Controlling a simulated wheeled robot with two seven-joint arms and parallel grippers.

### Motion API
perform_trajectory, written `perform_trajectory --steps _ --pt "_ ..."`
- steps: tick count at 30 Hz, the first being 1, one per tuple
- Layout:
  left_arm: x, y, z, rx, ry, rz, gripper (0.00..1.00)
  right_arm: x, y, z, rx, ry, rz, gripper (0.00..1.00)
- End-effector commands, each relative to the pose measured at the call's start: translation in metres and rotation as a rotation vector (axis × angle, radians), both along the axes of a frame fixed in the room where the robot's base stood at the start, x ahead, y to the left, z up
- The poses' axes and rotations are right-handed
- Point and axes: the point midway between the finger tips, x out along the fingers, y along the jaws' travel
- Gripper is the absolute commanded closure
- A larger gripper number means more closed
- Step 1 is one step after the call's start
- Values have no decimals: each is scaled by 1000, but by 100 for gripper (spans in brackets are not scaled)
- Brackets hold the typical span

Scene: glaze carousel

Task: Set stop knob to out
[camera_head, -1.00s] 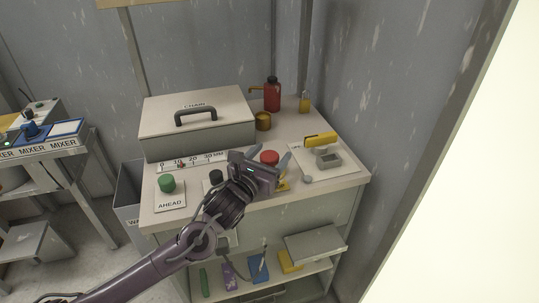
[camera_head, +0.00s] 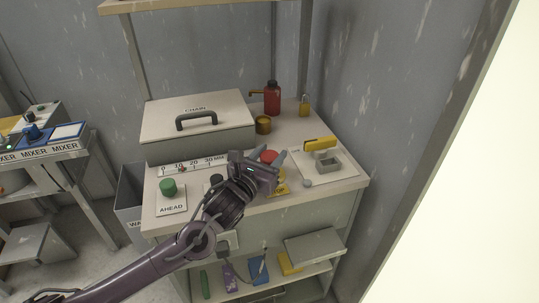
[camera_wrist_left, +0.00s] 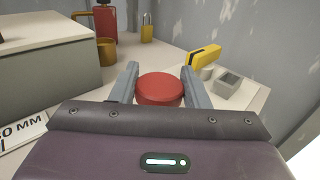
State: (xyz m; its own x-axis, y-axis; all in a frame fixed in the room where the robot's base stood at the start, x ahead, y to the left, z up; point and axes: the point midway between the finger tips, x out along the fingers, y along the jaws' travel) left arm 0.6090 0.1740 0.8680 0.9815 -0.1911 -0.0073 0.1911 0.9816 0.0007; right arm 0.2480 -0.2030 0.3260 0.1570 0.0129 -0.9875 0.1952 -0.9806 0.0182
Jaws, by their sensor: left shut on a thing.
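The stop knob (camera_head: 269,156) is a red round mushroom-shaped knob on the bench panel, with a yellow plate (camera_head: 278,189) lettered "…OP" partly hidden by my gripper. In the left wrist view the red knob (camera_wrist_left: 160,90) sits between the two grey fingers. My left gripper (camera_head: 277,158) comes in from the front left and is shut on the knob, one finger on each side. The knob's base and stem are hidden. My right gripper is not in view.
A green knob (camera_head: 168,187) on an "AHEAD" plate and a black knob (camera_head: 216,179) are to the left. A box lettered "CHAIN" (camera_head: 197,123) stands behind. A red bottle (camera_head: 272,100), brass cup (camera_head: 263,124) and yellow-handled tool (camera_head: 320,143) are behind and right.

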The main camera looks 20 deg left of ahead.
Motion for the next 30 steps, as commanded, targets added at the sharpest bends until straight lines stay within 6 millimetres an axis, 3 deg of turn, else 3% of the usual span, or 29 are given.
perform_trajectory --steps 7,8,13,23,30 --pt "1 1 6 -4 -12 2 99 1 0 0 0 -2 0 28" --pt "1 1 6 -5 -13 2 57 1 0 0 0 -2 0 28" --pt "1 1 5 -4 -11 2 36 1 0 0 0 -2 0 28" --pt "-4 2 3 -2 -7 1 36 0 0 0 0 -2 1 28" --pt "-41 9 1 0 -4 0 36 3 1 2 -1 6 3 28"
